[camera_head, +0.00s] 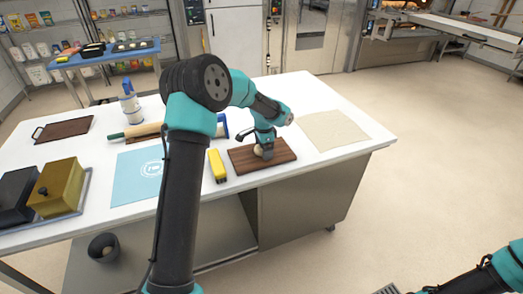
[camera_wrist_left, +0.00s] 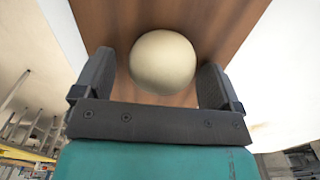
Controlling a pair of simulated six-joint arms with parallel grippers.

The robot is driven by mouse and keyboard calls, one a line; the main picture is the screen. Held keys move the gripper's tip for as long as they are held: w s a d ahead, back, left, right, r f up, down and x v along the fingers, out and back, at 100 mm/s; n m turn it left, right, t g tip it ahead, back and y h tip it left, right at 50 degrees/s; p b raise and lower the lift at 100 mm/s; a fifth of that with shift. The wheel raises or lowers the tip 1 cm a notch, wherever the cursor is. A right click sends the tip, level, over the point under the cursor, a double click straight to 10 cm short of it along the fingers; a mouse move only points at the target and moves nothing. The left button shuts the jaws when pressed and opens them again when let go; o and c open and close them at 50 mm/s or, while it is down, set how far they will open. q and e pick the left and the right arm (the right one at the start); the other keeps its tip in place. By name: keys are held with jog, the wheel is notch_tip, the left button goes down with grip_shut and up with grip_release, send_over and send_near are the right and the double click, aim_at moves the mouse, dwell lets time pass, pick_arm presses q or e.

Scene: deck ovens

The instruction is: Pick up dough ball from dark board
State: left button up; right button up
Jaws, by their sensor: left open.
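The dough ball (camera_wrist_left: 162,62) is pale and round and rests on the dark brown wooden board (camera_wrist_left: 215,25). In the head view the dark board (camera_head: 281,157) lies on the white table, and only part of the dough ball (camera_head: 258,150) shows there. My left gripper (camera_head: 264,152) is down over the board. In the left wrist view my left gripper (camera_wrist_left: 157,75) is open, with one finger on each side of the dough ball. A gap shows on each side of it.
A yellow object (camera_head: 217,166) lies just left of the board, next to a light blue mat (camera_head: 137,177). A rolling pin (camera_head: 135,131) lies behind the mat. A beige cloth-like sheet (camera_head: 332,130) lies to the right. The table's front right corner is clear.

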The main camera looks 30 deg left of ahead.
pick_arm(q)
jog(key=shift+c, duration=0.2)
jog(key=c, duration=1)
jog(key=shift+r, duration=1.7)
jog(key=s+d+r, duration=0.1)
jog(key=s+d, duration=0.7)
jog(key=s, duration=0.5)
jog(key=shift+s+r, duration=0.3)
jog(key=shift+s, duration=0.05)
